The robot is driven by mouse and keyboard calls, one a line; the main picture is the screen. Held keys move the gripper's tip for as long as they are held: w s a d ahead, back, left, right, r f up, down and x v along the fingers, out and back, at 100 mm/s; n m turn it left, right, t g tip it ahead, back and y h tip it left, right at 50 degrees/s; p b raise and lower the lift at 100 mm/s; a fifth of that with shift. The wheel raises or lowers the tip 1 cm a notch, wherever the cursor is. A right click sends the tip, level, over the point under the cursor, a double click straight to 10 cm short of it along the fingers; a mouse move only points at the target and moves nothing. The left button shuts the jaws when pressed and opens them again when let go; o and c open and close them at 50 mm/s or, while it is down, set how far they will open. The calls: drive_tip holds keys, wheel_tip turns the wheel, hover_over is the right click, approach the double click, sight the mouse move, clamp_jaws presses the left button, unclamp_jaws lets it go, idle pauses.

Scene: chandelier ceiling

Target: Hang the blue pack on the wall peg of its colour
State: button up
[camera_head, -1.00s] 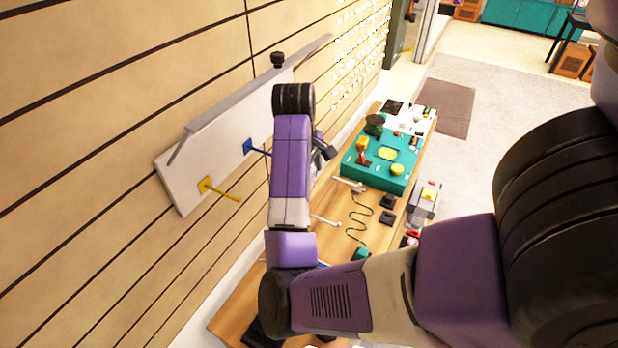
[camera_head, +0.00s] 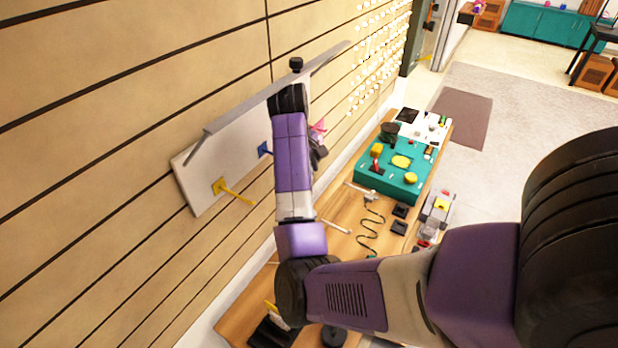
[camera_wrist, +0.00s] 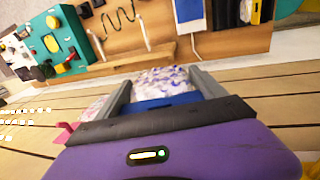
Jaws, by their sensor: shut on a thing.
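In the wrist view my gripper (camera_wrist: 163,92) is shut on a pack (camera_wrist: 163,79), white with blue-purple speckles and a blue band between the grey fingers. In the head view my arm hides the pack and most of the gripper. A pale board on the slatted wall (camera_head: 218,155) carries coloured pegs. The blue peg (camera_head: 264,149) shows just left of my forearm, its outer end hidden. The yellow peg (camera_head: 232,191) is further left and clear. A pink peg (camera_head: 318,131) shows right of my forearm and also at the left of the wrist view (camera_wrist: 65,131).
A grey rail (camera_head: 255,98) runs along the board's top, with a black knob (camera_head: 296,64) above it. The wooden bench (camera_head: 345,220) below holds a teal box (camera_head: 392,182), a cable (camera_head: 371,224) and small parts. Open floor lies to the right.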

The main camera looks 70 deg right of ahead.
drive_tip(key=shift+w+d+f, duration=0.15)
drive_tip(key=shift+w, duration=0.7)
drive_tip(key=shift+w+d+f, duration=0.2)
drive_tip(key=shift+w, duration=0.6)
drive_tip(key=shift+w+d+f, duration=0.15)
drive_tip(key=shift+w, duration=0.7)
drive_tip(key=o, duration=1.5)
drive_tip(key=shift+s, duration=0.1)
